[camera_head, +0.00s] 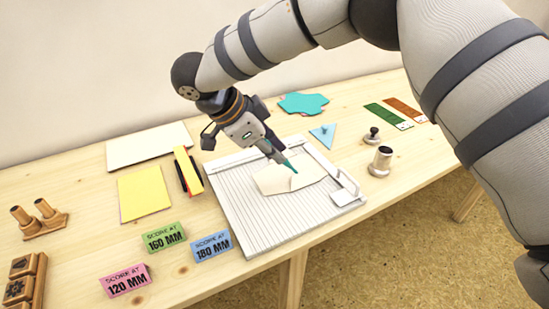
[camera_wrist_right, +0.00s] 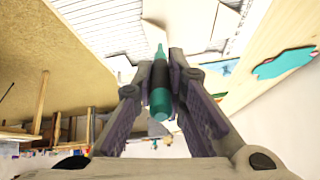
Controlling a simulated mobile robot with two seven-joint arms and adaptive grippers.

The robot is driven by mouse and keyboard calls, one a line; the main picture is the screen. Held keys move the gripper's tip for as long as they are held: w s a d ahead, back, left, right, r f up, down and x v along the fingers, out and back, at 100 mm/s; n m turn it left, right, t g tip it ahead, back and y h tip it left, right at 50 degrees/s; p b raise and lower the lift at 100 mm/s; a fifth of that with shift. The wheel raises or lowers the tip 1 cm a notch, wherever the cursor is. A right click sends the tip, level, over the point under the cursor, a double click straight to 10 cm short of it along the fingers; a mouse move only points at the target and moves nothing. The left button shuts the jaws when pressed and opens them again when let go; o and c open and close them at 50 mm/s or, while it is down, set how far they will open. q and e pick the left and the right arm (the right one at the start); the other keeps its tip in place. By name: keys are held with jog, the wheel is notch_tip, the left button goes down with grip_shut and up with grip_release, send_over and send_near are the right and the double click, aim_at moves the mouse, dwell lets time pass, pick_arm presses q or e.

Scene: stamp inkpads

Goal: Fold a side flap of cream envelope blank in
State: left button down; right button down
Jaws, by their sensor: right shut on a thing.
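The cream envelope blank (camera_head: 275,180) lies on the white grooved scoring board (camera_head: 240,205). A crease or raised flap edge shows near its middle, by the tool tip; how far that flap is folded I cannot tell. My right gripper (camera_head: 276,155) is above the blank, shut on a slim teal tool (camera_head: 289,166) whose tip points down at the blank. In the wrist view the teal tool (camera_wrist_right: 160,95) sits between the two fingers of the gripper (camera_wrist_right: 160,75), with the blank (camera_wrist_right: 190,22) beyond. My left gripper is not in view.
A white corner guide (camera_head: 346,188) sits on the board's right part. A teal blank (camera_head: 303,103) lies behind.

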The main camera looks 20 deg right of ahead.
jog(key=shift+r, duration=2.1)
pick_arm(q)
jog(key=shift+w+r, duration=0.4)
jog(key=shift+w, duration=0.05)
